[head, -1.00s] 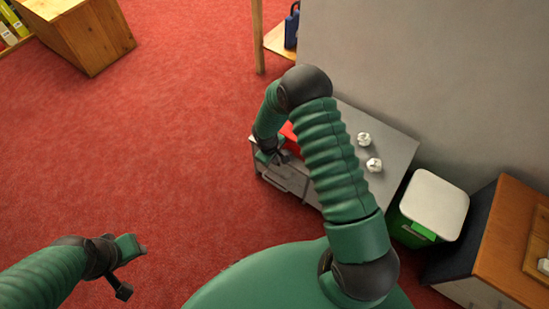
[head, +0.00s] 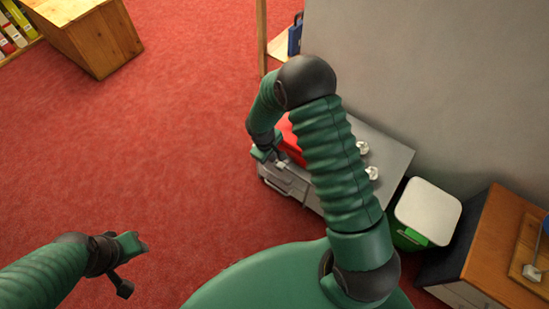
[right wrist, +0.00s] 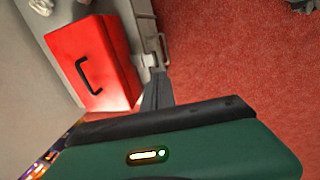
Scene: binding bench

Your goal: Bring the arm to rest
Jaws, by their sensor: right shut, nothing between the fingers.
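My right arm reaches forward and bends down over the front of a grey cabinet. Its gripper (head: 272,156) hangs beside the cabinet's front edge, near a red box, and is partly blurred into the dark fittings there. In the right wrist view its dark fingers (right wrist: 157,92) are together with nothing between them, in front of the cabinet's handles. My left gripper (head: 132,268) is over bare carpet at the lower left and holds nothing that I can see; whether its fingers are apart is unclear.
The red box (right wrist: 95,62) with a black handle stands on the grey cabinet (head: 388,152), with white crumpled pieces (head: 371,173). A white-lidded green bin (head: 428,210) and a wooden-topped unit (head: 490,245) stand right. Red carpet (head: 150,150) is clear at left.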

